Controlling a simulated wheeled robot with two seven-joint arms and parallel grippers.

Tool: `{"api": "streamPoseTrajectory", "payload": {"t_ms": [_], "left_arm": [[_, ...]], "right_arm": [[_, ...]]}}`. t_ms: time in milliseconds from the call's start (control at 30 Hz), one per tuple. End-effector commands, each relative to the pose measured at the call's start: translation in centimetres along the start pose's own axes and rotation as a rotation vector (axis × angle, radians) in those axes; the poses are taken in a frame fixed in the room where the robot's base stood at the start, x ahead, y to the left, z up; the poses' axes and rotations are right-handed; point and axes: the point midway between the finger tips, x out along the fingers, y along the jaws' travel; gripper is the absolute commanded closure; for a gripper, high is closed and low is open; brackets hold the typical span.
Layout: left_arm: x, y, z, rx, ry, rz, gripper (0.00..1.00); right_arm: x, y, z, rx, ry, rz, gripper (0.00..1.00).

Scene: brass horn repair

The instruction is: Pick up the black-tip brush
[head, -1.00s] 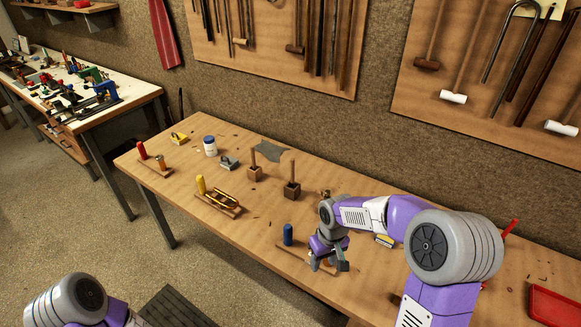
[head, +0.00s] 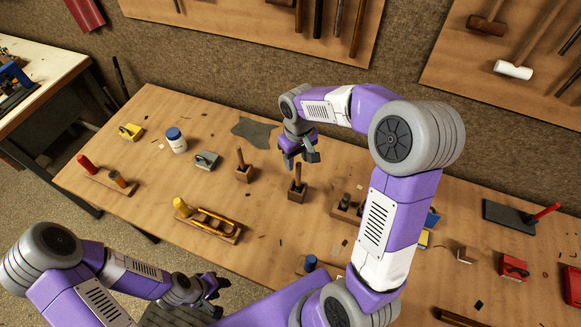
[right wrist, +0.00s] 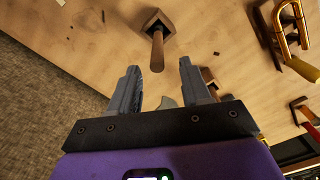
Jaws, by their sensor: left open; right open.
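Two wooden handles stand upright in small blocks on the bench: one in a lighter brown block (head: 243,174), one in a darker block (head: 297,193). Their lower ends are hidden, so I cannot tell which is the black-tip brush. My right gripper (head: 301,160) is open and empty, above and just behind the darker block's handle. In the right wrist view, a block with its handle (right wrist: 157,48) shows beyond and between the open fingers (right wrist: 160,85), apart from them. My left gripper (head: 214,296) is open and empty, low in front of the bench.
A tray (head: 232,239) with a yellow handle and gold parts lies front left. A blue handle (head: 310,263) stands near my right arm. The back wall is close.

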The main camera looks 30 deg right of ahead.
Motion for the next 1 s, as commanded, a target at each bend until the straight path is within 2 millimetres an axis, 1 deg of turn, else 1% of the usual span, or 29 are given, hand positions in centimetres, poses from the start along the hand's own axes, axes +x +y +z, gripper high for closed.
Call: {"api": "streamPoseTrajectory", "payload": {"t_ms": [33, 167, 400, 533, 733, 767, 1000], "left_arm": [[0.2, -0.1, 0.0, 0.000, 0.000, 0.000, 0.57], [0.5, -0.2, 0.0, -0.001, 0.000, 0.000, 0.57], [1.0, -0.4, -0.1, 0.000, 0.001, 0.000, 0.57], [1.1, -0.4, -0.1, 0.000, 0.001, 0.000, 0.57], [1.1, -0.4, -0.1, 0.000, 0.001, 0.000, 0.57], [1.1, -0.4, -0.1, 0.000, 0.001, 0.000, 0.57], [1.1, -0.4, -0.1, 0.000, 0.001, 0.000, 0.57]], "right_arm": [[0.8, 0.0, 0.1, 0.000, -0.004, -0.001, 0.53], [2.3, 0.1, 0.1, 0.001, -0.003, 0.000, 0.53], [5.8, 0.3, 0.2, 0.001, -0.004, -0.001, 0.53], [6.7, 0.3, 0.2, 0.000, -0.001, 0.000, 0.53], [6.7, 0.3, 0.2, 0.000, 0.000, 0.000, 0.53], [6.7, 0.3, 0.2, 0.000, 0.000, 0.000, 0.54], [6.6, 0.3, 0.2, 0.000, 0.000, 0.000, 0.91]]}}
